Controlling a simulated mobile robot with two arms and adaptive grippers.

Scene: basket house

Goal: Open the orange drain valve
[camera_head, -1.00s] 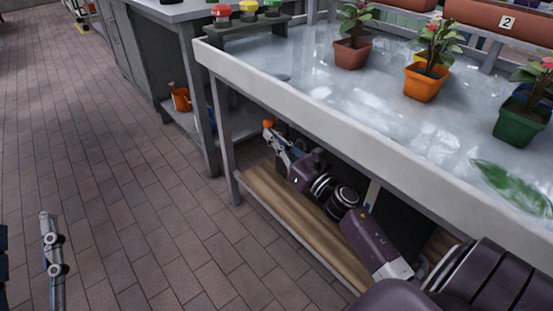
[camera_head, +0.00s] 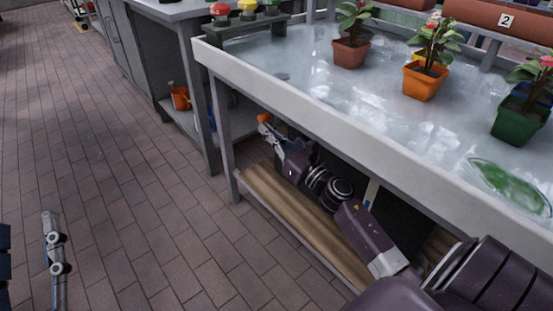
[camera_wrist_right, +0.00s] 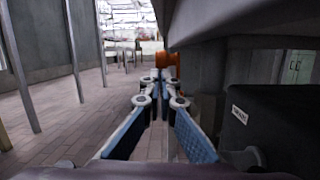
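The orange drain valve (camera_head: 263,118) shows as a small orange piece under the near edge of the bench. It also shows in the right wrist view (camera_wrist_right: 166,59), just past and slightly above my fingertips. My right gripper (camera_head: 266,129) reaches under the bench with its tips at the valve. In the right wrist view its fingers (camera_wrist_right: 157,79) come together to a narrow gap and look shut, with nothing seen between them. Whether the tips touch the valve is not clear. My left gripper (camera_head: 49,216) is at the lower left over the floor, seen edge-on, away from the valve.
The white-edged bench (camera_head: 290,98) hangs over my right arm, with a wooden lower shelf (camera_head: 290,205) beneath. A bench leg (camera_head: 227,150) stands left of the gripper. A dark labelled box (camera_wrist_right: 265,125) is close on the right. The brick floor (camera_head: 120,170) at left is clear.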

